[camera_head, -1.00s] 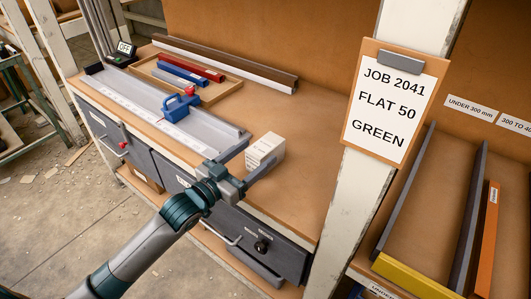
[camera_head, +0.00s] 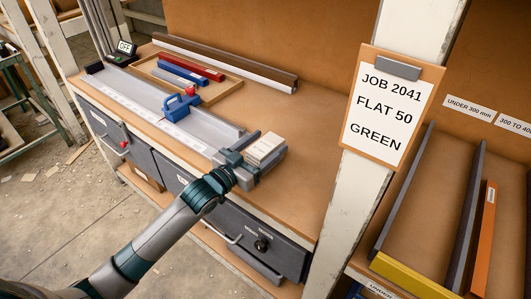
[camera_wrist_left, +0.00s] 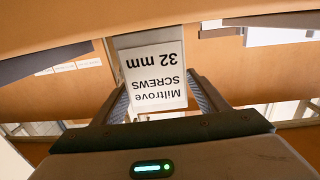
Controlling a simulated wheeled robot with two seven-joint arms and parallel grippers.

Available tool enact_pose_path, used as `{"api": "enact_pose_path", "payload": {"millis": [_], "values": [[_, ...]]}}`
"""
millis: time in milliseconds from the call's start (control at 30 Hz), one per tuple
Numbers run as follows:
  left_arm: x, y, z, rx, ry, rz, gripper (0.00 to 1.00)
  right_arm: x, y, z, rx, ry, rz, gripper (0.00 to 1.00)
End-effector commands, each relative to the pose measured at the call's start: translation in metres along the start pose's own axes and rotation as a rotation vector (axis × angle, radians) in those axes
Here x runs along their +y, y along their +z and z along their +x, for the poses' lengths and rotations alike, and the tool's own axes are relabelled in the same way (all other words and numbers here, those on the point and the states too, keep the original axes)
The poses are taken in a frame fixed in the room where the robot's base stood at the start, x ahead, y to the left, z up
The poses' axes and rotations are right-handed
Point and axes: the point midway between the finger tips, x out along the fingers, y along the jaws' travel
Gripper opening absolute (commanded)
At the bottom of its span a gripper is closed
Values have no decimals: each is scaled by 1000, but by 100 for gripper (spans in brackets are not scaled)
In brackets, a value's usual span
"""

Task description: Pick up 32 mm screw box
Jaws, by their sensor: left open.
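The 32 mm screw box (camera_head: 264,148) is a small cream box standing on the bench near its front edge. In the left wrist view its label (camera_wrist_left: 154,78) reads "Miltrove SCREWS 32 mm", upside down. My left gripper (camera_head: 262,153) is open, with one finger on each side of the box. In the left wrist view the two fingers (camera_wrist_left: 158,95) flank the box's lower part. I cannot tell whether either finger touches it. The near finger hides the box's lower front in the head view. My right gripper is not in view.
A grey channel with a blue clamp (camera_head: 180,104) lies along the bench left of the box. Behind it is a wooden tray (camera_head: 222,91) with red and blue bars. A post with a job clipboard (camera_head: 390,110) stands at right. The bench (camera_head: 300,120) behind the box is clear.

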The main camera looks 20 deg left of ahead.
Motion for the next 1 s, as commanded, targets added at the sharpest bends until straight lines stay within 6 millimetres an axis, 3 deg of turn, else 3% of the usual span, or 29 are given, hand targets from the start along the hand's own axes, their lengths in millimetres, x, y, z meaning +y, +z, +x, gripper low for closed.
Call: {"api": "enact_pose_path", "payload": {"millis": [467,700,1000], "values": [[0,0,1,-1,0,0,67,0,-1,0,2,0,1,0],[0,0,1,-1,0,0,10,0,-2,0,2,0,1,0],[0,-2,1,3,0,1,10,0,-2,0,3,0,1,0]]}}
